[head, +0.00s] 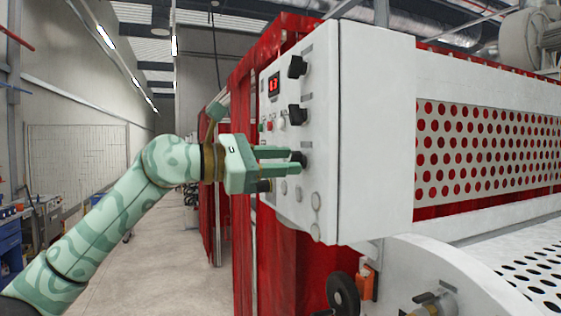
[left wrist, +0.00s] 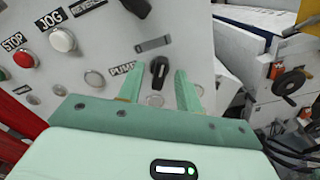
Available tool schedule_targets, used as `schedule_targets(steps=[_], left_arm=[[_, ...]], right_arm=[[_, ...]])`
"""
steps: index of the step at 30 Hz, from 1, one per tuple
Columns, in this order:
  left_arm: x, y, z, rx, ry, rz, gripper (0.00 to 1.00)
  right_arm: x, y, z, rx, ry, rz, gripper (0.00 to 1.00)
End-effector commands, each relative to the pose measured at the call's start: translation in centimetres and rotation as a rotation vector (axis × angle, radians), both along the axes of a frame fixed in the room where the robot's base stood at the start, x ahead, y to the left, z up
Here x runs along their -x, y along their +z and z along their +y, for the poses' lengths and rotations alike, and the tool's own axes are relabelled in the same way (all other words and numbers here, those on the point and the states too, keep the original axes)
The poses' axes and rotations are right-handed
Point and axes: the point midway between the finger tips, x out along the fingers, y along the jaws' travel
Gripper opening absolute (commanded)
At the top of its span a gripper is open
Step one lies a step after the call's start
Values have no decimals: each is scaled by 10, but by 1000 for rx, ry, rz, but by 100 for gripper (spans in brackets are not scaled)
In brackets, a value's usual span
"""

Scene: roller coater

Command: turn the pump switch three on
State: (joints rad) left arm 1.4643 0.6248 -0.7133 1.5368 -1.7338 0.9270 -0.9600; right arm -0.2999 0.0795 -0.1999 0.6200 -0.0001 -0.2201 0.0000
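The white control panel (head: 290,110) carries several black rotary knobs. My left gripper (head: 294,161) is at the lowest large black knob (head: 299,158), on the panel's front face. In the left wrist view this knob (left wrist: 159,70) has a pale pointer line and stands nearly upright, slightly tilted. It lies between the two green fingers (left wrist: 157,82), with a gap on each side, so the gripper is open around it. The label PUMP (left wrist: 122,68) is left of the knob, its end hidden by a finger; I cannot read a number. My right gripper is not in view.
Above are two more black knobs (head: 297,67) and a red display (head: 274,84). A red STOP button (left wrist: 24,59) and a white JOG button (left wrist: 62,40) are close by. Round grey caps (head: 315,200) sit below. A perforated guard (head: 480,145) extends to the right.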

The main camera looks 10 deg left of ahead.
Motion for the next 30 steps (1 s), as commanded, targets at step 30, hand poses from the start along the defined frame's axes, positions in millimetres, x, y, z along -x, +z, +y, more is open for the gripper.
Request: schedule_targets(steps=[30], left_arm=[[91,-1,135,-1,1,0,35]], right_arm=[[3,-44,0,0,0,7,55]])
